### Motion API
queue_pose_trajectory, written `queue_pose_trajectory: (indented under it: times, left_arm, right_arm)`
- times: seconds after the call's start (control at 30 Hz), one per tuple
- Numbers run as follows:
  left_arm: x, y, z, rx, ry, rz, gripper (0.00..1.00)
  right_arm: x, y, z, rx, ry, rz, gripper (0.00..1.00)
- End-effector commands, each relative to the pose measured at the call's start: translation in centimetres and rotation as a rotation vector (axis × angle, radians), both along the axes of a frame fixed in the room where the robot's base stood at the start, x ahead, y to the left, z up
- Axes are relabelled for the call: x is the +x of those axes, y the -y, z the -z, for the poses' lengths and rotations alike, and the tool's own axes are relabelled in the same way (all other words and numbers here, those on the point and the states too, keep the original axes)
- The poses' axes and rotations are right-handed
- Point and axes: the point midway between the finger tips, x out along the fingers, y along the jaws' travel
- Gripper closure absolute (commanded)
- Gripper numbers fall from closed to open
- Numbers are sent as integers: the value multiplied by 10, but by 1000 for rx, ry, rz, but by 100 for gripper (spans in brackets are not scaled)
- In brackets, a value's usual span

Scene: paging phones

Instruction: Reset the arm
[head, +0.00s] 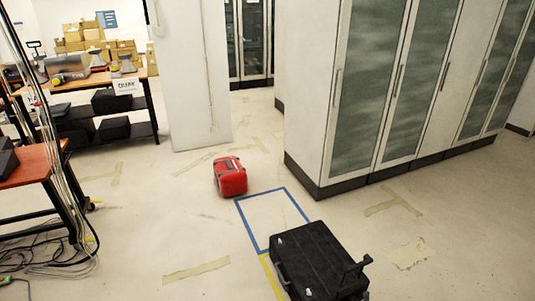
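Neither of my grippers nor my arms shows in the head view. The view looks down on a pale floor (150,235) in a workshop room. A black case (312,262) with a raised handle at its right lies on the floor at the bottom centre. A red case or bag (230,177) sits on the floor beyond it, a little to the left. No phone can be made out.
Tall cabinets (315,80) with glass doors fill the right. A wooden workbench (85,78) with boxes behind stands at the back left, another table (38,160) at the left edge. Cables (55,255) lie lower left. Blue tape (248,225) marks the open floor.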

Motion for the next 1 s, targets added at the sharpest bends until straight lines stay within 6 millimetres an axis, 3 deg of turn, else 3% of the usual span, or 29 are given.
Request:
queue_pose_trajectory:
  times: [0.17,0.33,0.47,0.57,0.7,0.87,1.0]
  left_arm:
    - [18,0,-1,-1,21,4,60]
    - [14,0,-1,-1,17,3,60]
    - [10,0,-2,-1,13,2,60]
    - [7,0,-3,0,8,2,60]
    - [4,0,-4,0,5,1,60]
    - [5,0,-5,0,6,1,60]
    - [5,0,-6,0,7,1,60]
  right_arm:
    - [-28,-9,37,-73,-102,-64,66]
    - [-62,-22,80,-161,-222,-154,66]
    - [-105,-35,125,-246,-348,-252,66]
    - [-155,-46,168,-330,-475,-357,66]
    - [-237,-61,226,-454,-658,-530,66]
    - [-341,-74,279,-571,-851,-735,66]
    - [-438,-82,314,-660,-1003,-926,66]
